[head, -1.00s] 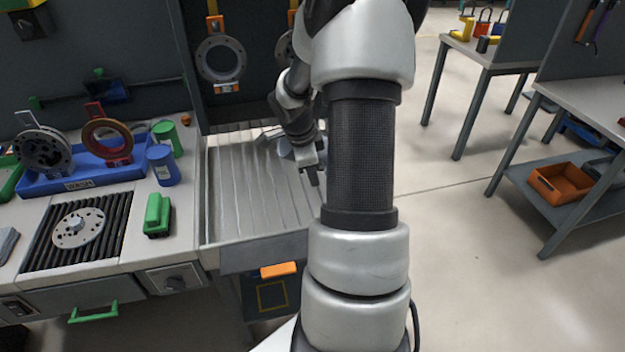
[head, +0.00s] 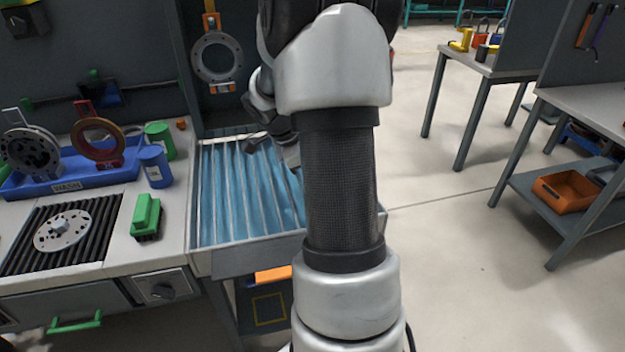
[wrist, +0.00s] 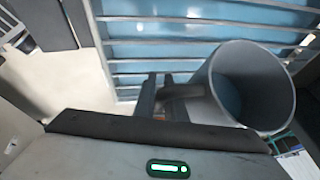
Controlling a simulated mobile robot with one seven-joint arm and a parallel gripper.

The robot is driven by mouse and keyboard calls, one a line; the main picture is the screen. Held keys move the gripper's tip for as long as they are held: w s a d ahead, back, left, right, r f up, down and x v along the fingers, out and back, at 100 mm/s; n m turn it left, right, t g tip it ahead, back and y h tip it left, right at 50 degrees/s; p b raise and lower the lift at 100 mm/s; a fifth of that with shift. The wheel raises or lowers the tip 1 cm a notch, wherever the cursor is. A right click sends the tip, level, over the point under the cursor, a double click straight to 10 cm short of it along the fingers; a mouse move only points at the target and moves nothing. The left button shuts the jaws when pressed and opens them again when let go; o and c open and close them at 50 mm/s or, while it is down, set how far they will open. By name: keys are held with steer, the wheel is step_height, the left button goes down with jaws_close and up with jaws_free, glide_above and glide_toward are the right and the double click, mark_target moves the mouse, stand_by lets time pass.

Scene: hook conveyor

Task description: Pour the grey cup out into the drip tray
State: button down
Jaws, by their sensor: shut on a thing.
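The drip tray (head: 240,259) is in the middle of the head view, with blue liquid showing between its ribs. It also fills the top of the wrist view (wrist: 150,68). The grey cup (wrist: 277,112) is at the right of the wrist view, tilted, with its mouth open to the camera and some blue inside. My gripper (wrist: 168,98) is shut on the cup at its side, over the tray. In the head view my gripper (head: 268,141) is over the tray's back part, and my arm hides much of that area.
Left of the tray are a green cup (head: 160,140), a blue cup (head: 155,167), a green brush (head: 146,215) and a blue wash bin (head: 90,180) with discs. A disc hangs on the back panel (head: 217,60). Open floor lies to the right.

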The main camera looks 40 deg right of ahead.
steer(key=shift+f+h+b, duration=0.15)
steer(key=shift+h+b, duration=0.45)
steer(key=shift+b, duration=1.15)
steer(key=shift+g+b, duration=0.3)
steer(key=shift+b, duration=0.25)
steer(key=shift+w+r+h+b, duration=0.1)
steer(key=shift+r+h+b, duration=0.35)
steer(key=shift+b, duration=0.4)
steer(key=shift+a+r+g+h, duration=0.15)
steer(key=shift+r+g+h, duration=0.55)
steer(key=shift+r+h, duration=0.55)
steer(key=shift+f, duration=0.15)
stand_by(2.7)
